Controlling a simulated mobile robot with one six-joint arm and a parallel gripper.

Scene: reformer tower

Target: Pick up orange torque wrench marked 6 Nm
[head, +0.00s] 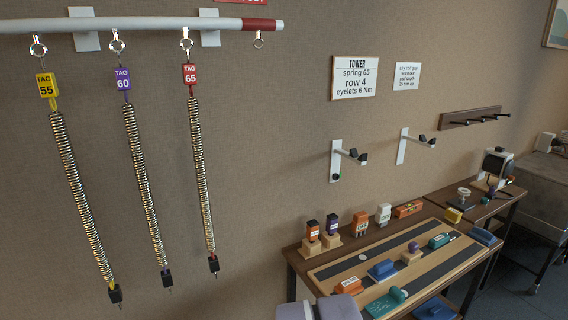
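An upright orange tool (312,230) with a dark top and a pale label stands in a wooden block on the left rear of the workbench. It is the likeliest match for the orange torque wrench, but its label is too small to read. A similar purple tool (332,225) stands in a wooden block just to its right. A wall sign (355,78) reads "TOWER spring 65 row 4 eyelets 6 Nm". I cannot make out my gripper in this view.
The workbench (299,261) holds several orange, blue and teal items. Grey-lilac padded shapes (340,307) stand before its near left corner. Three tagged springs hang from a white rail (150,23) at left. Two white wall brackets (336,160) (402,147) jut out above the bench.

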